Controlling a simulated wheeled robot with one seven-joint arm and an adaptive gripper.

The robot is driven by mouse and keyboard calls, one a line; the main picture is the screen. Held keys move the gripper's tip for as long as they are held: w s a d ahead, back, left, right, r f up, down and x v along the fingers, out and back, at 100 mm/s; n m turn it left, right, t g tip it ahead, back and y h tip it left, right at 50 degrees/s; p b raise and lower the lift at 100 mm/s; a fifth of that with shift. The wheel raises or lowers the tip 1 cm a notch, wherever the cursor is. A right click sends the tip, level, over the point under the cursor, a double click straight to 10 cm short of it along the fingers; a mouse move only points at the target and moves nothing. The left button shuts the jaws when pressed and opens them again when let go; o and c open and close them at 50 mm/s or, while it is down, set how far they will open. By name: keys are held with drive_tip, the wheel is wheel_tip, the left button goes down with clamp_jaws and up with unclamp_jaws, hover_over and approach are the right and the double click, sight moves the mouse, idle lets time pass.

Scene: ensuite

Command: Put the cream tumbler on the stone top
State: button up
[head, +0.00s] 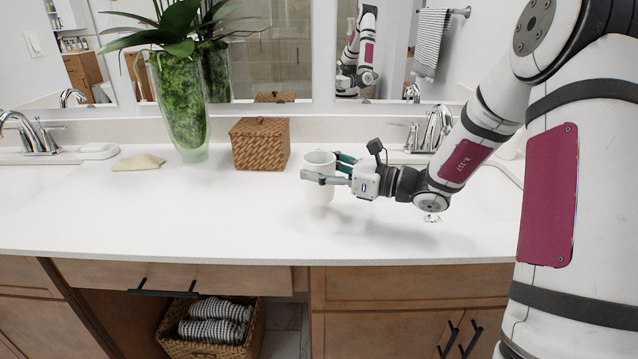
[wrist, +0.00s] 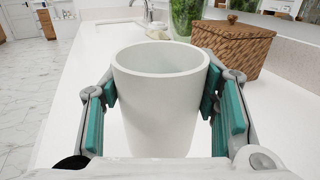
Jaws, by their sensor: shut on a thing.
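The cream tumbler (head: 319,184) is upright in my gripper (head: 331,172), over the white stone top (head: 220,222). In the wrist view the tumbler (wrist: 158,100) stands between the two teal finger pads of my gripper (wrist: 160,102), and the pads press on its sides. Its open rim faces up and it looks empty. A soft shadow lies on the stone top under the gripper. I cannot tell for certain whether the tumbler's base touches the top or hangs just above it.
A lidded woven box (head: 261,144) stands behind and left of the tumbler. A glass vase with a plant (head: 181,105), a folded cloth (head: 138,162) and a soap dish (head: 98,151) are further left. A faucet (head: 432,130) is behind my wrist. The front left of the top is clear.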

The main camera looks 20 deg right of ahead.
drive_tip(key=shift+f+b, duration=0.35)
drive_tip(key=shift+f, duration=1.35)
drive_tip(key=shift+f, duration=0.2)
drive_tip(key=o, duration=1.3)
